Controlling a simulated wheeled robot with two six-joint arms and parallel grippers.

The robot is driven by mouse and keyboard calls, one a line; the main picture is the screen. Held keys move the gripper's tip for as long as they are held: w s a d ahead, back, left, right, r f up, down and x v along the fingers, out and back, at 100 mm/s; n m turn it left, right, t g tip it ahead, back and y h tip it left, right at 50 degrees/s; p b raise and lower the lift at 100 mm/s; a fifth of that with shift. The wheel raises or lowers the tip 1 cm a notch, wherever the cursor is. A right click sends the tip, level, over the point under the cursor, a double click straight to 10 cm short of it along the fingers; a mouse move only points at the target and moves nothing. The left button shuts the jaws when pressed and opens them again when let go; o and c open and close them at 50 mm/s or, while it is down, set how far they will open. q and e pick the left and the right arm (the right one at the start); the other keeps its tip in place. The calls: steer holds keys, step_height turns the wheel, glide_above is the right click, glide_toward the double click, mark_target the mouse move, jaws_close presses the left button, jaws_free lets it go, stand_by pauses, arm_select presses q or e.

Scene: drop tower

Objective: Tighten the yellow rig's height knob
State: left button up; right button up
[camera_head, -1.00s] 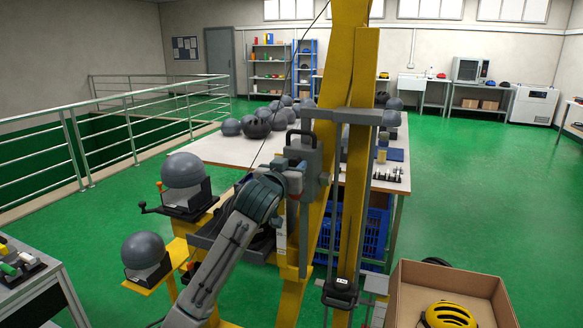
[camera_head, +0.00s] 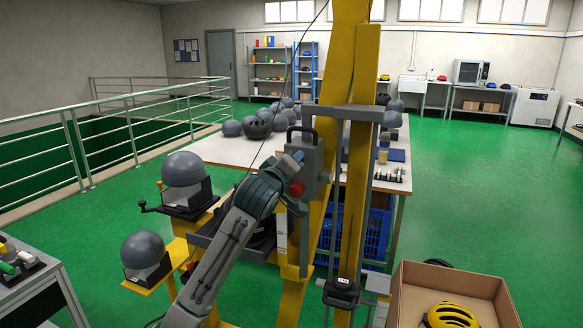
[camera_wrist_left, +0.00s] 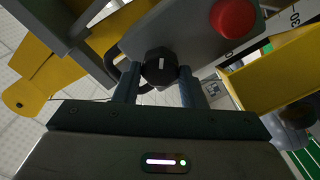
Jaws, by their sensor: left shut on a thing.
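The yellow rig (camera_head: 365,130) is a tall upright frame in the middle of the head view, with a grey carriage (camera_head: 322,170) on it. In the left wrist view the height knob (camera_wrist_left: 160,66) is a black knob with a white mark on its face. My left gripper (camera_wrist_left: 160,84) has its two fingers on either side of the knob and is shut on it. In the head view my left gripper (camera_head: 293,160) is at the carriage's left side, and the knob is hidden there. A red button (camera_wrist_left: 234,18) is beside the knob. My right gripper is not in view.
A grey helmet form (camera_head: 184,169) and another (camera_head: 143,250) stand on supports left of the rig. A cardboard box (camera_head: 455,275) with a yellow helmet (camera_head: 450,315) is at the lower right. A table (camera_head: 225,152) with helmets stands behind. Green floor is clear on the right.

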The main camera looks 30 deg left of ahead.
arm_select(q)
steer(key=shift+f+n+b, duration=0.1)
steer(key=shift+n+b, duration=1.6)
steer(key=shift+n, duration=2.5)
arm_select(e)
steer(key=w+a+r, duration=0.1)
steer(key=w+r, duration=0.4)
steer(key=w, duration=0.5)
arm_select(q)
steer(key=o, duration=1)
steer(key=b+v, duration=0.2)
steer(key=v, duration=0.8)
steer(key=shift+s+d, duration=0.1)
steer(key=shift+s, duration=0.25)
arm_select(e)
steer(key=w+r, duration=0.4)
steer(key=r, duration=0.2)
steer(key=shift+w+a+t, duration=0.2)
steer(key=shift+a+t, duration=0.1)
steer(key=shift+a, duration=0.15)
